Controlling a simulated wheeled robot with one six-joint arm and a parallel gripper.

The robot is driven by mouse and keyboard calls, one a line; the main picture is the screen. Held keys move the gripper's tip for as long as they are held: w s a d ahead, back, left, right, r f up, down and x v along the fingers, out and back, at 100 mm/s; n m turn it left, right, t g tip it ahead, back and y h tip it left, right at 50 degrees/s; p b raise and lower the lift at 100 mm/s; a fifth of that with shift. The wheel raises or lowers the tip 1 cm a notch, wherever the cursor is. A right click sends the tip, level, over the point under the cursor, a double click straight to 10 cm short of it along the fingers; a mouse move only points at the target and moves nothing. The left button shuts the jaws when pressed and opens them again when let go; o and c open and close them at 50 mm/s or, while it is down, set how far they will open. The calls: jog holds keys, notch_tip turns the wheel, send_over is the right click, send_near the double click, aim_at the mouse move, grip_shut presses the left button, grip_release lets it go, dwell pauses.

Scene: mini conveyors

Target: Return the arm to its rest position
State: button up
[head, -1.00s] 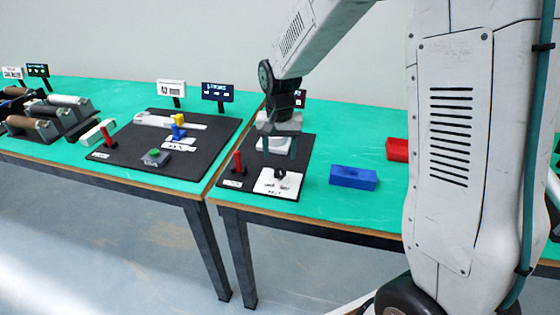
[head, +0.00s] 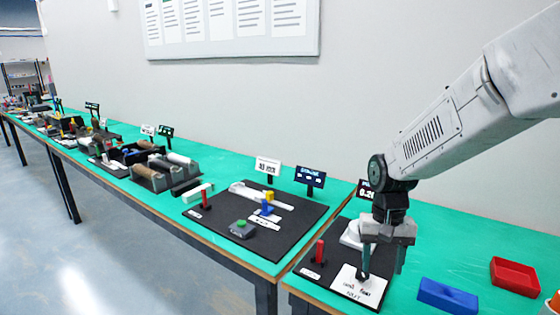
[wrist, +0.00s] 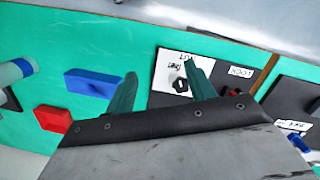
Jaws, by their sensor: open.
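My gripper (head: 384,268) is open over the right-hand black mat (head: 316,274), with its two teal fingers pointing down. It is also at the middle of the wrist view (wrist: 160,76), with nothing between its fingers. A white card (head: 344,285) lies on the mat below, and a small black part (wrist: 180,86) is on it. The fingers partly cover the card in the head view. My arm reaches in from the upper right. A white round piece behind the gripper is partly hidden.
A red post (head: 319,252) stands on the mat close left of the gripper. A blue block (head: 448,296) and a red tray (head: 515,275) are to the right. Another black mat (head: 215,213) with a green button is to the left. Small sign displays (head: 310,177) stand behind.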

jog(key=s+d+r+n+t, duration=0.1)
jog(key=s+r, duration=0.5)
jog(key=s, duration=0.5)
jog(key=s+d+r+n+t, duration=0.1)
jog(key=s+r+t, duration=0.1)
jog(key=s+r, duration=0.4)
jog(key=s, duration=0.5)
jog(key=shift+s+d+n, duration=0.25)
jog(key=shift+s+n, duration=0.05)
jog(key=shift+s, duration=0.1)
dwell(1.8)
